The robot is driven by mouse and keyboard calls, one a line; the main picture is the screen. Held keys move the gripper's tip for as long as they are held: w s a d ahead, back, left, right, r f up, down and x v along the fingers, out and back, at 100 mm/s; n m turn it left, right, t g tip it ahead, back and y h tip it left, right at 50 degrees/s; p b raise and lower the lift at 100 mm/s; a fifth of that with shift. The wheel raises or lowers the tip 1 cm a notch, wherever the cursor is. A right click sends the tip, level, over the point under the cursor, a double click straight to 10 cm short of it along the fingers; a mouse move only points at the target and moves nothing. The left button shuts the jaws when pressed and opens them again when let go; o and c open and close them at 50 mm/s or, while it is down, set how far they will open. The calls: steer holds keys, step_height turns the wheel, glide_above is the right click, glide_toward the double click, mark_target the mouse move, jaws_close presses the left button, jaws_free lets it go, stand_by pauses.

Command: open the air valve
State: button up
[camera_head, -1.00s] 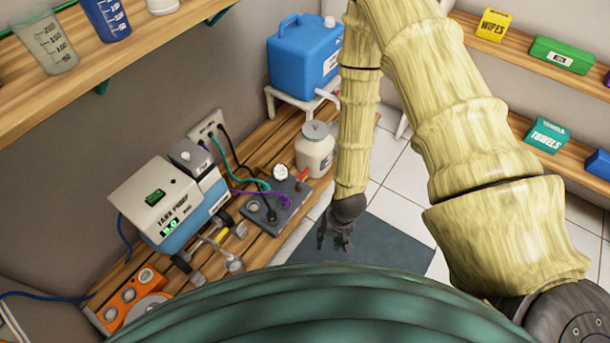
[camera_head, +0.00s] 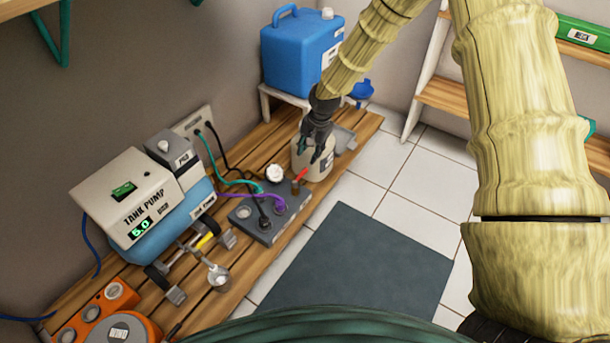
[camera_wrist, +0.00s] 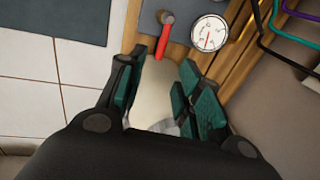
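The air valve has a red lever (camera_head: 300,175) on the right part of a grey manifold block (camera_head: 265,222), beside a round white gauge (camera_head: 275,173). In the wrist view the red lever (camera_wrist: 164,38) lies just beyond the fingertips, with the gauge (camera_wrist: 209,33) to its right. My gripper (camera_head: 316,150) hangs over the white jar, a little behind the lever and apart from it. In the wrist view my gripper (camera_wrist: 160,80) has its teal-padded fingers spread and holds nothing. The jar's pale top (camera_wrist: 155,98) shows between and below the fingers.
The white jar (camera_head: 325,165) stands close to the manifold's right end. A blue canister (camera_head: 297,55) is on a stand behind. The tank pump (camera_head: 140,205) is to the left, with cables running to the manifold. The floor around the dark mat (camera_head: 350,270) is clear.

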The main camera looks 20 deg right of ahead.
mark_target(304, 171)
steer(key=f+b, duration=0.2)
steer(key=f, duration=0.1)
steer(key=w+f+b, duration=0.1)
steer(key=f+b, duration=0.1)
steer(key=f, duration=0.2)
steer(key=w+a+f+b, duration=0.1)
steer(key=f+b, duration=0.1)
steer(key=f, duration=0.1)
steer(key=shift+f, duration=0.2)
steer(key=shift+c, duration=0.2)
jaws_close()
